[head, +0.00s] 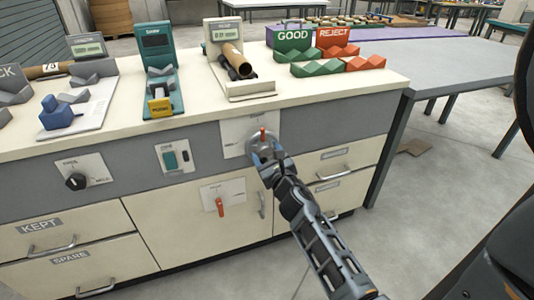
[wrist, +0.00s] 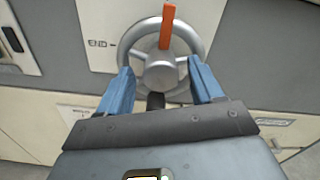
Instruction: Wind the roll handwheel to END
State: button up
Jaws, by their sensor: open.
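The roll handwheel is a grey spoked wheel with a round hub and an orange pointer at its top, on a pale plate on the bench front. In the wrist view the handwheel (wrist: 160,68) stands just beyond my gripper (wrist: 160,85), its hub between the two blue fingers. The fingers are open and apart from the hub. In the head view my gripper (head: 268,155) is at the wheel and covers much of it, and the orange pointer (head: 262,134) points up. Whether the fingers touch the rim I cannot tell.
Left of the wheel on the bench front are a switch plate (head: 175,157) and a black knob (head: 76,181). The benchtop (head: 190,90) holds gauges, a brown tube and GOOD and REJECT racks.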

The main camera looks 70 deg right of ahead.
jog(key=shift+c, duration=0.5)
jog(key=c, duration=1)
jog(key=shift+o, duration=0.2)
